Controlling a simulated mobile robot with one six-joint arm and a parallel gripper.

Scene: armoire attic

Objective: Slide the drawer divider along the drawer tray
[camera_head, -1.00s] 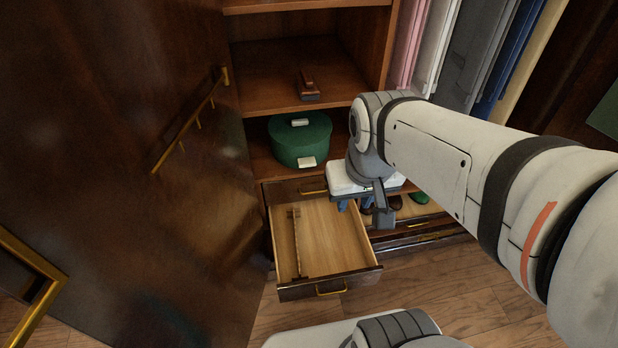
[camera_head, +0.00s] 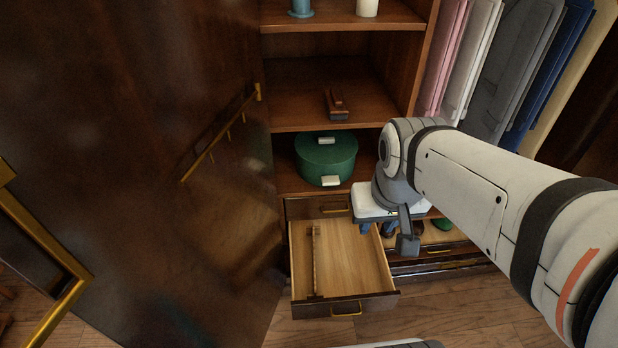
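The drawer tray (camera_head: 352,270) is pulled open at the bottom of the armoire, with a pale wooden floor and dark front. The drawer divider (camera_head: 315,262) is a thin brown strip inside it. It runs from back to front near the left wall, with wide bare floor to its right. My gripper (camera_head: 400,238) hangs at the drawer's right rear side, apart from the divider.
A green round box (camera_head: 326,160) stands on the shelf above the drawer. A brown brush-like object (camera_head: 336,105) lies one shelf higher. Hanging clothes (camera_head: 510,75) fill the right. The large dark door (camera_head: 130,150) stands open at left.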

